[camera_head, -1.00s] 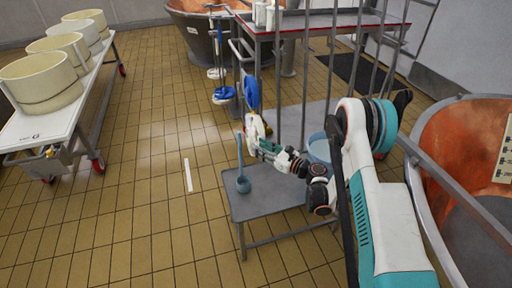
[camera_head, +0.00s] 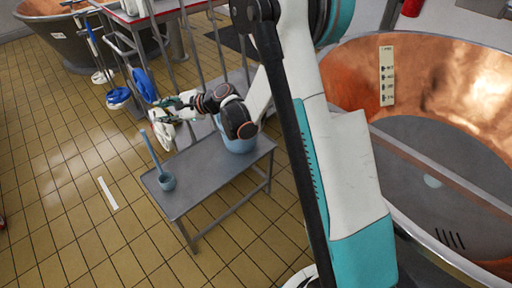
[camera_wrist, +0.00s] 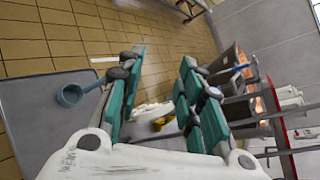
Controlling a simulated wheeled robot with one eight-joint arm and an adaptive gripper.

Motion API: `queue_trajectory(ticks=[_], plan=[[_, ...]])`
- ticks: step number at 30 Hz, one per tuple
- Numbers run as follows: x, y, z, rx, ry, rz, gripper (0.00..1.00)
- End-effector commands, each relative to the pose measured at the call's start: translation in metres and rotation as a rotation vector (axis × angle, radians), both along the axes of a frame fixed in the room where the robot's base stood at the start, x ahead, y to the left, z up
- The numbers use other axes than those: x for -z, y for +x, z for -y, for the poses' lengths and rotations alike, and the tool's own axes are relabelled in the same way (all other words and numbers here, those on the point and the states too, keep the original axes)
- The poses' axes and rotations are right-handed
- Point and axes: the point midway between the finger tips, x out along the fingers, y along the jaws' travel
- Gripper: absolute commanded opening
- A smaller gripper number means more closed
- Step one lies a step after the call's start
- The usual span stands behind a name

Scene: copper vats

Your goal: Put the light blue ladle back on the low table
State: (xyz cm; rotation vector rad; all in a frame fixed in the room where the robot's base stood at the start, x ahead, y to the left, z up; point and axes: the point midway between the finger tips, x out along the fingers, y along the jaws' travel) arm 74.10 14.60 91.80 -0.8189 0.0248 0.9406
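The light blue ladle (camera_head: 167,183) stands on the grey low table (camera_head: 212,176), near its left end. Its bowl is down on the top and its long handle leans up and to the left. It also shows in the wrist view (camera_wrist: 70,95), left of my fingers, with the bare table top (camera_wrist: 38,125) under it. My gripper (camera_head: 160,115) is beyond and above the ladle, apart from its bowl. In the wrist view my two teal fingers (camera_wrist: 161,62) are spread with nothing between them, so my gripper is open and empty.
A light blue bucket (camera_head: 240,144) stands on the low table, partly hidden by my arm. A large copper vat (camera_head: 450,75) is at the right. Blue-headed cleaning tools (camera_head: 143,86) hang by a metal railing behind my gripper. The tiled floor at left is mostly clear.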

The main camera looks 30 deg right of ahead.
Motion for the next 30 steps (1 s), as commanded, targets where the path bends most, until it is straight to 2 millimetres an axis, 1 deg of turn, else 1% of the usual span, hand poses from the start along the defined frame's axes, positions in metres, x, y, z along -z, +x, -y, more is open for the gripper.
queue_trajectory(ticks=[1,5,6,11,15,17,21,26,30], plan=[[-0.014,-0.010,0.002,-0.015,-0.059,0.023,0.34],[-0.042,-0.034,0.008,-0.063,-0.227,0.090,0.34],[-0.049,-0.043,0.011,-0.080,-0.278,0.111,0.34],[-0.077,-0.081,0.022,-0.153,-0.484,0.187,0.34],[-0.096,-0.118,0.034,-0.228,-0.661,0.249,0.34],[-0.103,-0.136,0.040,-0.262,-0.736,0.275,0.34],[-0.115,-0.177,0.055,-0.349,-0.911,0.330,0.34],[-0.123,-0.226,0.074,-0.460,-1.106,0.387,0.34],[-0.124,-0.269,0.092,-0.565,-1.273,0.430,0.34]])
